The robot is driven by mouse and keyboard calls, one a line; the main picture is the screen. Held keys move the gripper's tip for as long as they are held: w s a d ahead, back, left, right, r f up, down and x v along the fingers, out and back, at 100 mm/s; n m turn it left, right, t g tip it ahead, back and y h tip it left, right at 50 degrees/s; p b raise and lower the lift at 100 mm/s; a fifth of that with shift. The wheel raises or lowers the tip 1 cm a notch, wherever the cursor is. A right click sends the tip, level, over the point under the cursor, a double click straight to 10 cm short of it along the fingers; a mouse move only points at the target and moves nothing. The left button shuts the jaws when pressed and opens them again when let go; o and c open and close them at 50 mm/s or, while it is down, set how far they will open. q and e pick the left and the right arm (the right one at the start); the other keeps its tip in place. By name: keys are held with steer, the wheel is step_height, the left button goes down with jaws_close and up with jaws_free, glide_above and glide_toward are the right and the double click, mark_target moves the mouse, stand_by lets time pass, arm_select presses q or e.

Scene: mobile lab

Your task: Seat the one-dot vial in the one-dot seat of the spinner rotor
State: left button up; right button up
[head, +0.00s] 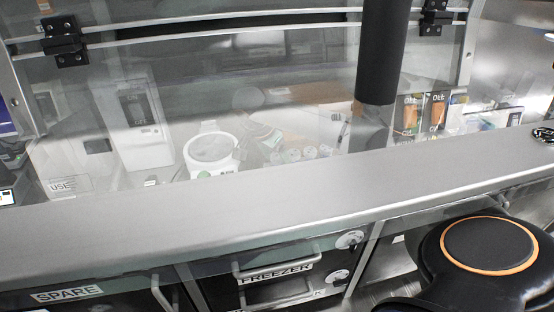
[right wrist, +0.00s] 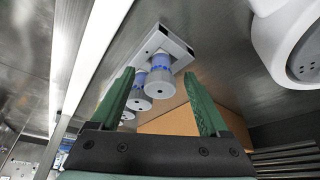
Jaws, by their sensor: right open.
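In the right wrist view several vials with grey-white ends and blue bands stand in a pale rack (right wrist: 183,46). The nearest vial (right wrist: 160,82) shows between the green fingers of my right gripper (right wrist: 158,73), which is open and does not grip it. Another vial (right wrist: 138,103) is beside it, partly behind the left finger. I cannot tell which vial has one dot. The white round spinner (head: 211,152) stands behind the glass in the head view; part of it shows in the right wrist view (right wrist: 290,45). Its rotor seats cannot be made out. My left gripper is not in view.
A clear glass sash (head: 290,75) with a metal frame crosses the head view above the steel bench edge (head: 200,215). A white device (head: 140,125) stands left of the spinner. Small packets (head: 437,110) are at the right. A brown box (right wrist: 190,121) is behind the vials.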

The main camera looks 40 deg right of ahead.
steer(key=shift+f, duration=0.1)
jaws_close()
stand_by(0.7)
